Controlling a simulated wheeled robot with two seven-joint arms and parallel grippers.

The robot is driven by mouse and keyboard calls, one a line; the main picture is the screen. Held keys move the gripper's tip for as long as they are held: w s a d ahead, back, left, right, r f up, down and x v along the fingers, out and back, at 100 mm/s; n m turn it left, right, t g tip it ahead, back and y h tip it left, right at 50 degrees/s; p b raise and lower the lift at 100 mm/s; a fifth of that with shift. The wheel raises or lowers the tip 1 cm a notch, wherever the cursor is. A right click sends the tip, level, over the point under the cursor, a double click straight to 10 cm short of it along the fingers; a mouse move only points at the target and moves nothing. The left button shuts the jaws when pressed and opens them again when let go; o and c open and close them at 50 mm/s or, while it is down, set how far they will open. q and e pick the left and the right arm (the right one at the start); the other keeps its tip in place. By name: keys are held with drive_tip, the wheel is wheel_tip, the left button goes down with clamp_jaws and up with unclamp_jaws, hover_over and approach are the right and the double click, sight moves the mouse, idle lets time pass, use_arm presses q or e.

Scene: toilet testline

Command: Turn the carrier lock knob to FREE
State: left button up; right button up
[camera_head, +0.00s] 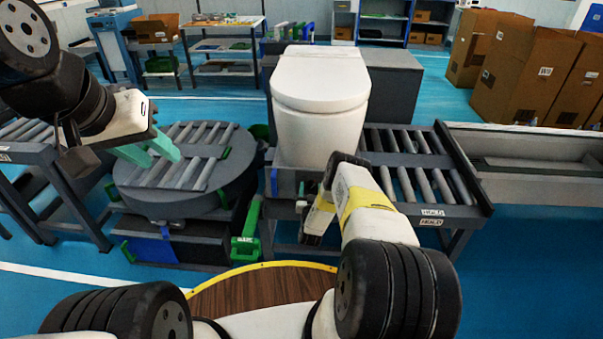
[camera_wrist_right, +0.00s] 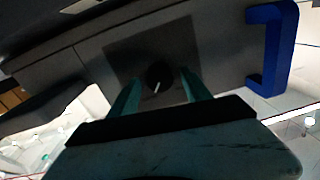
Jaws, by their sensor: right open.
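The carrier lock knob (camera_wrist_right: 158,75) is a dark round knob with a white pointer line, on a dark square plate (camera_wrist_right: 125,55) in the right wrist view. I cannot read any label near it. My right gripper (camera_wrist_right: 160,92) is open, its two green fingers on either side of the knob's lower part; I cannot tell whether they touch it. In the head view the right gripper is mostly hidden behind its own wrist, in front of the carrier under the white toilet (camera_head: 320,95). My left gripper (camera_head: 150,152) is raised at the left, its green fingers apart and empty.
A blue handle (camera_wrist_right: 288,48) sticks out right of the knob. A round roller turntable (camera_head: 185,165) with a green handle (camera_head: 246,232) stands left of the toilet. A roller conveyor (camera_head: 425,170) lies to the right. Cardboard boxes (camera_head: 530,70) stand at the back right.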

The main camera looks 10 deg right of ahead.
drive_tip(key=shift+c, duration=0.5)
clamp_jaws()
